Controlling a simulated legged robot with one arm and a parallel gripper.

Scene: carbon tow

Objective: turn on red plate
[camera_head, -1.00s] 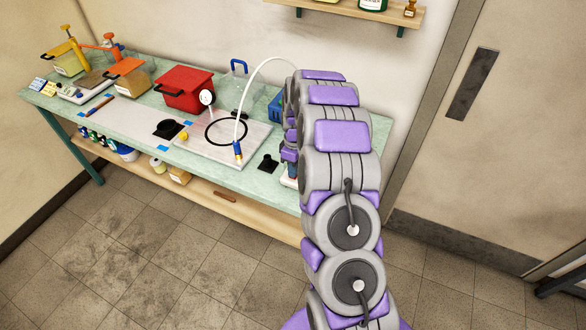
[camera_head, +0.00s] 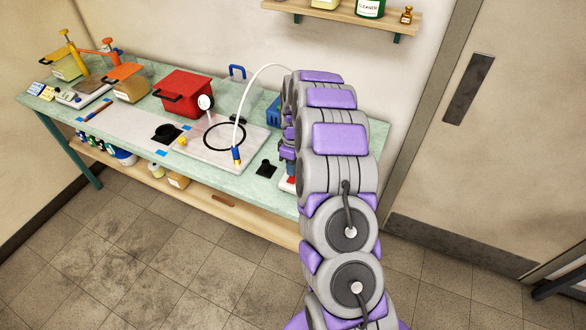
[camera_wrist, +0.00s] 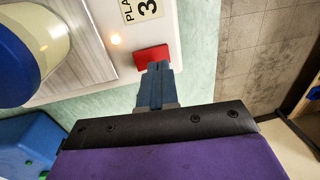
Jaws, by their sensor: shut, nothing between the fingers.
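In the wrist view, a white plate unit (camera_wrist: 95,68) with a label reading "PLA" and "3" (camera_wrist: 139,9) lies on the green bench top. My gripper (camera_wrist: 158,66) is shut and empty. Its blue-grey fingertips are right at the red switch; I cannot tell whether they press it. In the head view my arm hides most of the unit; a small red and white part (camera_head: 290,183) shows beside it.
A blue and cream round vessel (camera_wrist: 35,45) stands on the plate's ribbed top. A blue bin (camera_wrist: 25,145) is close by. On the bench (camera_head: 250,185) are a red box (camera_head: 184,92), a board with a hose (camera_head: 200,150) and a black piece (camera_head: 266,169). The floor in front is clear.

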